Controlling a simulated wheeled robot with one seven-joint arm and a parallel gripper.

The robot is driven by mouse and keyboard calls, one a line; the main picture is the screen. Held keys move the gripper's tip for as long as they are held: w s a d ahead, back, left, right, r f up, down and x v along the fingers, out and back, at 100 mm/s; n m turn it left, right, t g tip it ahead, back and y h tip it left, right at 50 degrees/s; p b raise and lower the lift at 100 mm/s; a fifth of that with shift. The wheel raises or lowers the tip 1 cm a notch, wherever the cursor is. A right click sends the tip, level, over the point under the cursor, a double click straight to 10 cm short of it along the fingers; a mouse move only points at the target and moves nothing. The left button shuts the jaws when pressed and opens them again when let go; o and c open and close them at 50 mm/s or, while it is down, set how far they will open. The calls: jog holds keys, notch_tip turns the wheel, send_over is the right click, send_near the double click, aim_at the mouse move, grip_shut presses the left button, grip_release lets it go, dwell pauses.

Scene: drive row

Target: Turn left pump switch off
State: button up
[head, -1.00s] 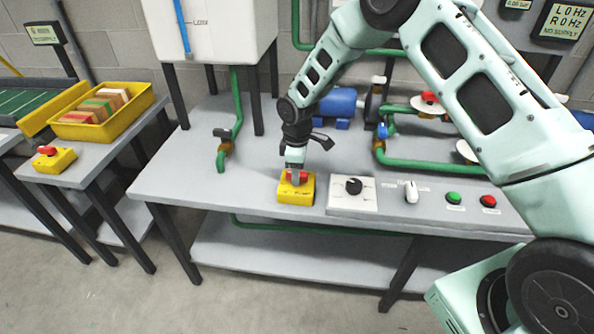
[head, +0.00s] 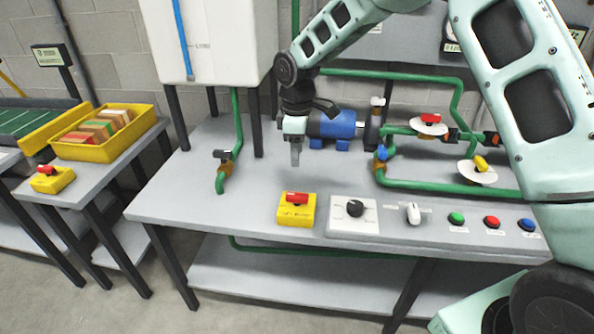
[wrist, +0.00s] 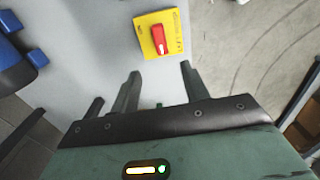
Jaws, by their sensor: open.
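A yellow switch box (head: 296,216) with a red handle (head: 297,198) sits near the front edge of the grey bench. The handle lies roughly left to right in the head view. In the wrist view the box (wrist: 172,42) and its red handle (wrist: 158,40) show just beyond the fingertips. My gripper (head: 295,160) is above and behind the box, apart from it. In the wrist view its two fingers (wrist: 160,72) are spread with nothing between them. A second yellow box with a red handle (head: 47,170) sits on the left table.
To the right of the box are a panel with a black knob (head: 355,208), a white switch (head: 413,212) and several buttons. A blue pump (head: 335,125) and green pipes stand behind. A yellow crate (head: 100,150) is on the left table.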

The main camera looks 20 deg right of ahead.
jog(key=shift+r, duration=1.6)
jog(key=s+a+r+m, duration=0.15)
jog(key=s+a, duration=0.25)
jog(key=s, duration=0.4)
jog(key=s+a+r, duration=0.3)
jog(key=s+a, duration=0.1)
jog(key=s, duration=0.5)
jog(key=s+d+m, duration=0.2)
jog(key=s+m, duration=0.1)
jog(key=s, duration=1.7)
jog(key=shift+f+m+y, duration=0.15)
jog(key=shift+m+y, duration=0.15)
jog(key=shift+m, duration=0.05)
jog(key=shift+c, duration=0.9)
